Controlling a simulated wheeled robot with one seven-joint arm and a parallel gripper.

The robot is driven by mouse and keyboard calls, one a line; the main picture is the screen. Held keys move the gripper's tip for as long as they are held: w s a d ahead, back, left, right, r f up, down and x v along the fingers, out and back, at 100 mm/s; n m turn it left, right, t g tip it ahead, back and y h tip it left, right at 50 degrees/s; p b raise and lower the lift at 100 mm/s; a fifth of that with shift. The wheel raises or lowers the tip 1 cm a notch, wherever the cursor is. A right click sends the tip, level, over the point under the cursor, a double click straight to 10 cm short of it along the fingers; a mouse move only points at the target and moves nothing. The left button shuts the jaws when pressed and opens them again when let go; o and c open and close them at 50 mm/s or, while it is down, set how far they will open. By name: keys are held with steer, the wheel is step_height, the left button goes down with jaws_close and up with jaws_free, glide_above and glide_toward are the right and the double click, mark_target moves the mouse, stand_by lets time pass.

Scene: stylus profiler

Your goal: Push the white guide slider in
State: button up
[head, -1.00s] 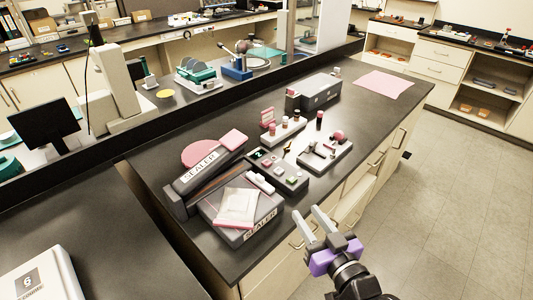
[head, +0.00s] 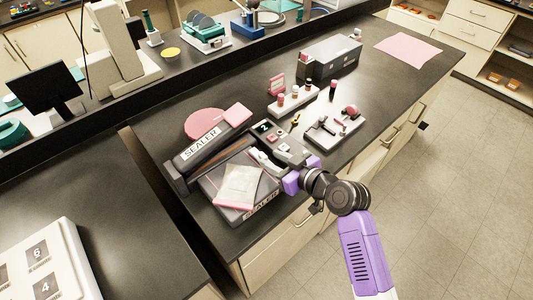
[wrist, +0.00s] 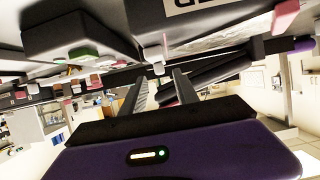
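The white guide slider (head: 258,155) is a small white part beside the dark control box of the grey sealer (head: 218,137). My gripper (head: 272,159) reaches over the sealer's right side, its fingertips close to the slider and partly covering it. In the wrist view my gripper (wrist: 160,76) shows two dark fingers set apart, with nothing held between them. A small white block (wrist: 154,53) shows just beyond the fingertips and looks like the slider. Whether a finger touches it, I cannot tell.
A clear bag with a pink edge (head: 239,187) lies on the sealer's front. A tray of small parts (head: 335,130), a rack of pink-capped bottles (head: 293,100) and a dark grey box (head: 330,59) stand on the black bench behind.

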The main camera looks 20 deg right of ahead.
mark_target(265, 156)
steer(key=shift+p+x, duration=0.3)
steer(key=shift+x, duration=1.5)
steer(key=shift+s, duration=0.1)
jaws_close()
